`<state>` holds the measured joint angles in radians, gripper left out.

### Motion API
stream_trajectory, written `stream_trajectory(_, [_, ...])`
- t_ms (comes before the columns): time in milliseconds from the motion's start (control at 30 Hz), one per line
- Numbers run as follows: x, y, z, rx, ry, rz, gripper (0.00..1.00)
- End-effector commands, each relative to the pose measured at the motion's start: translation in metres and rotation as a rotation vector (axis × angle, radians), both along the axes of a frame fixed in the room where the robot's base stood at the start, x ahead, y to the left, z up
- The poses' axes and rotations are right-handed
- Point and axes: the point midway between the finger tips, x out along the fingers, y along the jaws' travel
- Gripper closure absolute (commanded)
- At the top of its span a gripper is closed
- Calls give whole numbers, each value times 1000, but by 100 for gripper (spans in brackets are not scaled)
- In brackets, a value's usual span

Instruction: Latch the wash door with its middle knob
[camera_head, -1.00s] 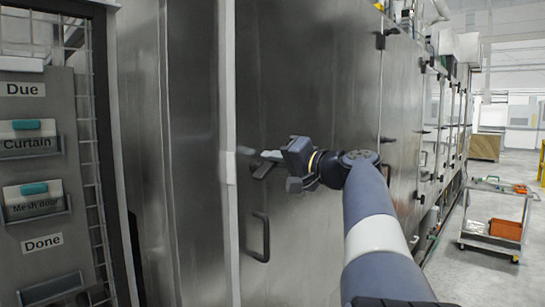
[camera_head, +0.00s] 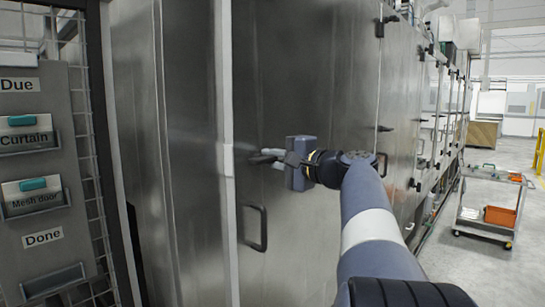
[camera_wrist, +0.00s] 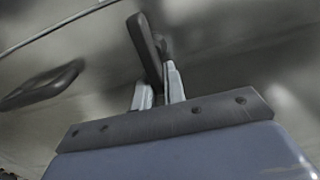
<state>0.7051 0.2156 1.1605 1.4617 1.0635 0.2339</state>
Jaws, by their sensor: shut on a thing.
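The wash door (camera_head: 310,105) is a tall grey steel panel that looks flush with the machine front. Its middle knob (camera_head: 257,159) is a small dark lever near the door's left edge, at mid height. In the wrist view the knob (camera_wrist: 145,45) is a dark bar sticking out between the fingers. My gripper (camera_head: 277,158) is shut on it, and its pale fingers also show in the wrist view (camera_wrist: 158,85). The fingers partly hide the knob. A dark pull handle (camera_head: 264,230) sits on the door below the knob, apart from my gripper.
A board with card pockets (camera_head: 35,170) and a wire mesh stand close at the left. A white strip (camera_head: 226,130) runs down beside the door edge. A trolley with an orange bin (camera_head: 500,216) stands on the open floor at right.

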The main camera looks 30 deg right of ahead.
Motion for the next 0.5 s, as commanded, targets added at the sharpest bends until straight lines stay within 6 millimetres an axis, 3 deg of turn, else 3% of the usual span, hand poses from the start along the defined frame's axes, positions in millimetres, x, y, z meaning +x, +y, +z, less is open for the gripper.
stream_trajectory(367, [0, 0, -1, 6, 3, 0, 100])
stream_trajectory(400, [0, 0, -1, 6, 3, 0, 87])
stream_trajectory(500, [0, 0, -1, 5, 3, 0, 79])
